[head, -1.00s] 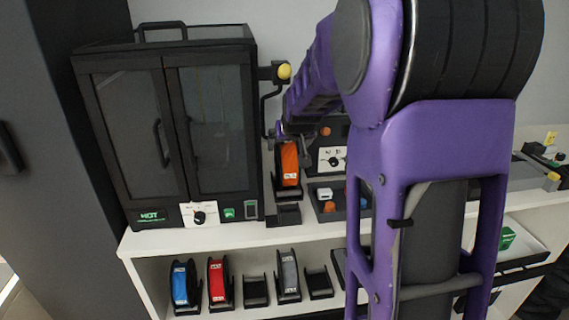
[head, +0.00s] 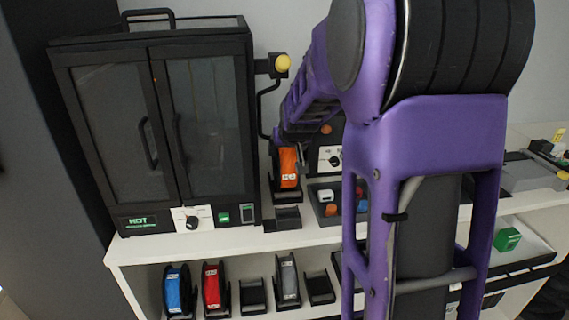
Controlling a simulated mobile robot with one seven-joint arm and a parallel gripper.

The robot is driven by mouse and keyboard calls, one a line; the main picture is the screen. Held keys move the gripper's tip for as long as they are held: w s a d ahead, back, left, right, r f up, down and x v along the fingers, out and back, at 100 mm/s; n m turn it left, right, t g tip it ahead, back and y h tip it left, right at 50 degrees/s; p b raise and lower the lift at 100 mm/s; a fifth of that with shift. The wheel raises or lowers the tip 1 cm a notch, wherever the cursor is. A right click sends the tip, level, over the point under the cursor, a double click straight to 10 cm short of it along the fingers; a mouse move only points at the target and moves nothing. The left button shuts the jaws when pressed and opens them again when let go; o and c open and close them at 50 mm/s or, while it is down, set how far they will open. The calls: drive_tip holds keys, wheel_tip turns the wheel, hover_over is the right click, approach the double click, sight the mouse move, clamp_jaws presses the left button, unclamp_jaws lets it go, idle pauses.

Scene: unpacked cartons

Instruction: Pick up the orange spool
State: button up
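The orange spool (head: 288,166) stands upright in a dark holder on the white counter, just right of the black cabinet. My purple arm reaches over the counter from the right, and my gripper (head: 289,146) is at the top of the spool. Its fingers are small and partly hidden by the arm and the spool. I cannot tell whether they grip the spool or only sit around it. The spool appears to rest in its holder.
The black glass-door cabinet (head: 158,125) stands close on the left. An empty black holder (head: 287,218) sits in front of the spool. A tray of small blocks (head: 324,209) lies to its right. Blue (head: 175,290), red (head: 212,286) and grey spools (head: 288,279) stand on the shelf below.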

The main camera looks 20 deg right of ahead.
clamp_jaws()
drive_tip(key=shift+r, duration=0.1)
drive_tip(key=shift+r, duration=0.1)
idle(0.4)
